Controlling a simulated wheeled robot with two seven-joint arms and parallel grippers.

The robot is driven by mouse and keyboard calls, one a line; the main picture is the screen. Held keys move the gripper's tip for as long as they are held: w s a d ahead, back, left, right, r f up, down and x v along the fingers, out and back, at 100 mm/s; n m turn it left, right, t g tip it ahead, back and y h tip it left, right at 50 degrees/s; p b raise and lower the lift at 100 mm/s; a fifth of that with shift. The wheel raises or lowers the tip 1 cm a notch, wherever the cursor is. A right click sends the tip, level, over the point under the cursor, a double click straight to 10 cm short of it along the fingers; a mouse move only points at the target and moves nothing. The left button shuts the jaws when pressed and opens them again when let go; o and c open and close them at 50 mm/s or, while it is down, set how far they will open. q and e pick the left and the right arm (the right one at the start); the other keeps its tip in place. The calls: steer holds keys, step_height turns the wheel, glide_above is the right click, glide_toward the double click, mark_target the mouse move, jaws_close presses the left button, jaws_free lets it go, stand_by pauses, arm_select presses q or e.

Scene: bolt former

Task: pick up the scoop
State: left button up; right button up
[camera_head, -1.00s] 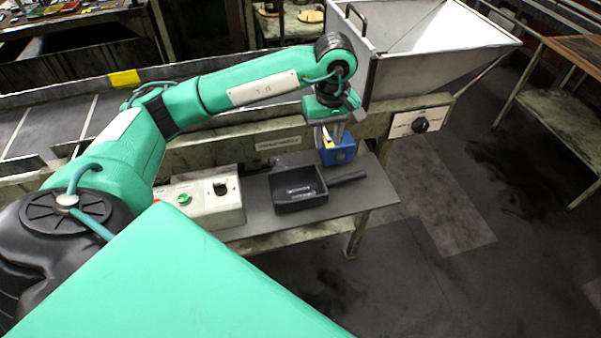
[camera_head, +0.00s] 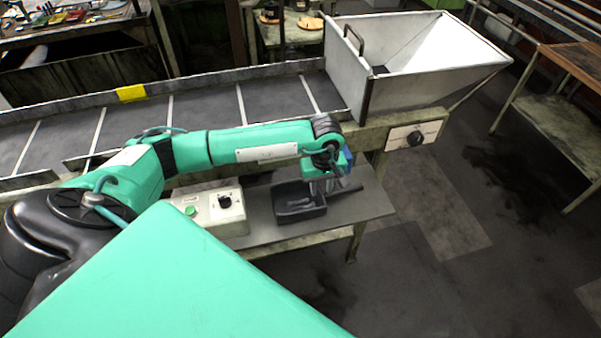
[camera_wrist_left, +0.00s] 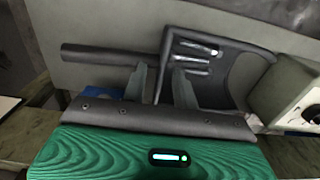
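The scoop is a black open pan (camera_head: 290,203) with a straight handle (camera_head: 347,190) pointing right, lying on the grey shelf in the head view. In the left wrist view its handle (camera_wrist_left: 100,55) points left and its pan (camera_wrist_left: 240,75) lies to the right, with several pale metal pieces in it. My left gripper (camera_head: 325,190) is over the scoop where the handle meets the pan. In the left wrist view its two fingers (camera_wrist_left: 160,75) are apart, one on each side of the pan's handle-side wall. Contact cannot be told. My right gripper is out of view.
A control box (camera_head: 215,212) with a green button stands left of the scoop. A white hopper (camera_head: 430,60) and conveyor (camera_head: 200,103) stand behind. The shelf (camera_head: 375,205) is bare at its right end.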

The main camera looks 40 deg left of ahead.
arm_select(q)
steer(key=shift+f, duration=0.35)
jaws_close()
steer(key=shift+r, duration=0.1)
stand_by(1.1)
